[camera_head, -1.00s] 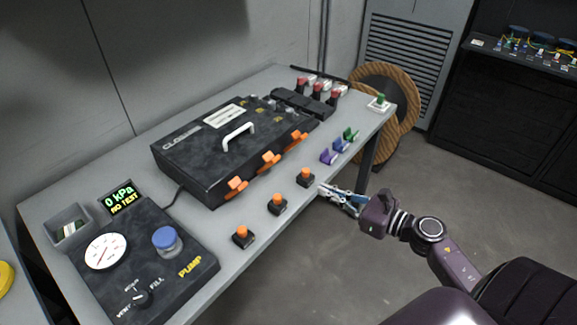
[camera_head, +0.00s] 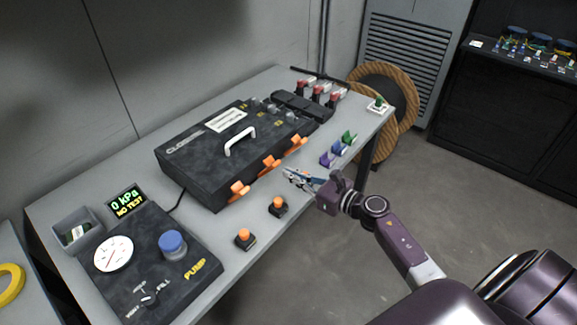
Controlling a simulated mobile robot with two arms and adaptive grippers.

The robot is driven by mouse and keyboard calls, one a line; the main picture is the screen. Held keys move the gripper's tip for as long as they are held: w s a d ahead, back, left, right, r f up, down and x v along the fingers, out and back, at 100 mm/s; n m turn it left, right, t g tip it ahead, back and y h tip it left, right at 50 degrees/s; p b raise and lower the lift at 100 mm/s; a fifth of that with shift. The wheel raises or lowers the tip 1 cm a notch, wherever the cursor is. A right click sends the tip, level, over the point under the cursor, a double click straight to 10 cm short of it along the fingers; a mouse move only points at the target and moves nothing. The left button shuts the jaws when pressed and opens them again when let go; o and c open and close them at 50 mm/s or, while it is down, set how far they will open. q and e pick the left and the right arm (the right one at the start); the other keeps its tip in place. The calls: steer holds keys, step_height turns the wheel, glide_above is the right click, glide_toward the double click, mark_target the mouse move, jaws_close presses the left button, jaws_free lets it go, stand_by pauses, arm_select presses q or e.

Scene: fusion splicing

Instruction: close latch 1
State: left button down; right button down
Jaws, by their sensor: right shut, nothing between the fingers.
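The black closure case (camera_head: 205,155) with a white handle (camera_head: 240,140) lies shut on the grey table. Several orange latches sit along its front side: a left one (camera_head: 239,190), a middle one (camera_head: 270,163) and a right one (camera_head: 298,142). Which of them is latch 1 I cannot tell. My right gripper (camera_head: 290,175) is shut and empty in front of the case, near the middle and right latches and apart from them as far as I can see. My left gripper is not in view.
Orange-topped buttons (camera_head: 278,206) (camera_head: 244,239) stand along the table's front edge; my right gripper hides a third. A pump panel (camera_head: 150,262) is at the left. Purple, blue and green holders (camera_head: 338,149) stand right of the gripper. Floor is clear in front.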

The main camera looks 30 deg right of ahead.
mark_target(278, 161)
steer(key=shift+w+a+r, duration=0.25)
steer(key=shift+w+r, duration=0.15)
steer(key=shift+w, duration=0.05)
steer(key=w+r+p, duration=0.1)
steer(key=p, duration=0.2)
steer(key=r+g+p, duration=0.1)
steer(key=p, duration=0.2)
steer(key=shift+w+a+r, duration=0.2)
steer(key=shift+w+a, duration=0.15)
steer(key=shift+w+a+r, duration=0.2)
steer(key=shift+w+r, duration=0.15)
steer(key=shift+w, duration=0.15)
steer(key=shift+w+a+r, duration=0.2)
steer(key=shift+w+r, duration=0.1)
steer(key=shift+w, duration=0.15)
steer(key=shift+w+a+r, duration=0.25)
steer(key=shift+w+r, duration=0.05)
steer(key=shift+w, duration=0.35)
steer(key=shift+w+a+r, duration=0.25)
steer(key=shift+w, duration=0.35)
steer(key=shift+w+r, duration=0.1)
steer(key=shift+r, duration=0.05)
